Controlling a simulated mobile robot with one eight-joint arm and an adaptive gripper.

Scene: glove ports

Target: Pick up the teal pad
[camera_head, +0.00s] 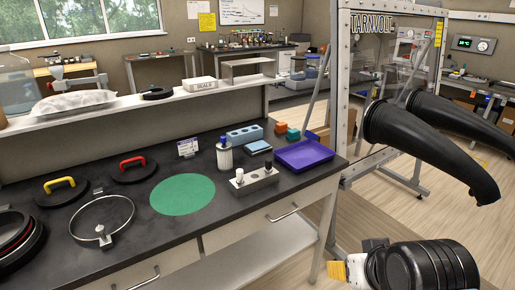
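A small flat pad with a teal-blue top (258,147) lies on the dark bench, between the grey-blue block with holes and the purple tray. A larger flat green disc (182,194) lies on the bench nearer the front. What looks like my gripper (338,271), with a yellow end, is at the bottom right, in front of the bench and well away from the pad. Its fingers are not clear enough to tell open from shut.
The purple tray (305,154), a metal block with knobs (254,181) and a white bottle with a blue cap (224,155) stand around the pad. A shelf (150,107) runs above the bench's back. The framed glove-port panel with black gloves (430,122) stands at the right.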

